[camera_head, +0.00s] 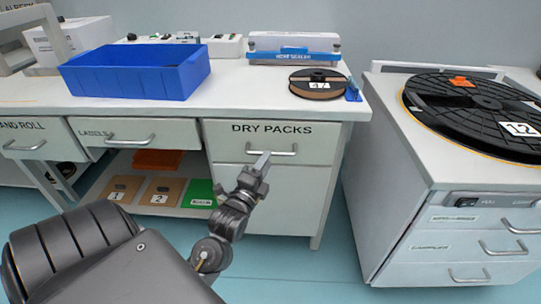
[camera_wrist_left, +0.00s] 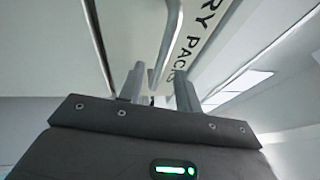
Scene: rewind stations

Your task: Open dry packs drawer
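The dry packs drawer (camera_head: 310,143) is shut, flush in the bench front, with its black label along the top edge. Its silver bar handle (camera_head: 285,153) runs across the front; the handle also shows in the left wrist view (camera_wrist_left: 172,40). My left gripper (camera_head: 262,161) is at the left part of this handle. In the left wrist view my left gripper (camera_wrist_left: 160,72) has its two fingers apart, with the handle's bar appearing to lie between them. Whether a finger touches the bar cannot be told. My right gripper is not in view.
A labels drawer (camera_head: 150,137) is left of it, above a shelf with cardboard packs (camera_head: 160,190) and a green one (camera_head: 200,193). A blue bin (camera_head: 135,85) and small reel (camera_head: 317,84) stand on top. A separate cabinet (camera_head: 400,190) stands right, past a floor gap.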

